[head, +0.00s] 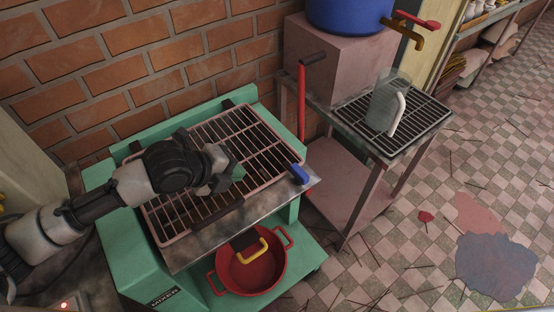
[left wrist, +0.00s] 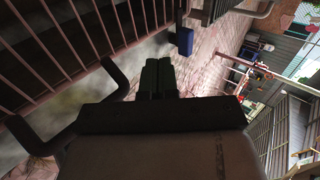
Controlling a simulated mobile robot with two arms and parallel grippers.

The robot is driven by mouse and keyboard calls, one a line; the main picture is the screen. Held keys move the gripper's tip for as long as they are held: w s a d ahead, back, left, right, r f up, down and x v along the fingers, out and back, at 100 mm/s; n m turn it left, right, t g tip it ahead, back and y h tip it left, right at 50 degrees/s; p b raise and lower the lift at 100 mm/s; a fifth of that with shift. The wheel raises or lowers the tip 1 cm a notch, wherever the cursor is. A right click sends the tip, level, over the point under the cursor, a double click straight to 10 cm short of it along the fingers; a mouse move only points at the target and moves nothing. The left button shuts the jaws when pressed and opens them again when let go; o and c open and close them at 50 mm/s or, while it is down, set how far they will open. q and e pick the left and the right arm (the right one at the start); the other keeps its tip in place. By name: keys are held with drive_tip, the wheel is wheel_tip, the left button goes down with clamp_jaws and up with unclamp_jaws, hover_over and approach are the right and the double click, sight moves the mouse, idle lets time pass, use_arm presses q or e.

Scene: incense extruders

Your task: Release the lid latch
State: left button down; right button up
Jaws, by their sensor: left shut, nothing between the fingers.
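The green mixer (head: 114,219) carries a slatted metal grate lid (head: 262,137) on top. A blue latch (head: 300,174) sits at the lid's right front corner. The blue latch also shows in the left wrist view (left wrist: 184,40), just beyond my fingers. My left gripper (head: 238,174) is over the grate, shut and empty, to the left of the latch and apart from it. In the left wrist view my shut fingers (left wrist: 158,76) point toward the latch. My right gripper is not in view.
A metal side table with a rack (head: 424,119) and clear jug (head: 383,100) stands at right. A brick wall (head: 110,66) is behind.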

sight(286, 167)
use_arm(q)
drive_tip(key=shift+s, duration=0.2)
drive_tip(key=p+x, duration=0.1)
drive_tip(key=x, duration=0.9)
drive_tip(key=shift+r, duration=0.1)
drive_tip(key=w+d+p, duration=0.1)
drive_tip(key=w+d, duration=0.1)
drive_tip(key=shift+d, duration=0.35)
drive_tip(key=shift+w+d, duration=0.25)
drive_tip(key=shift+d, duration=0.05)
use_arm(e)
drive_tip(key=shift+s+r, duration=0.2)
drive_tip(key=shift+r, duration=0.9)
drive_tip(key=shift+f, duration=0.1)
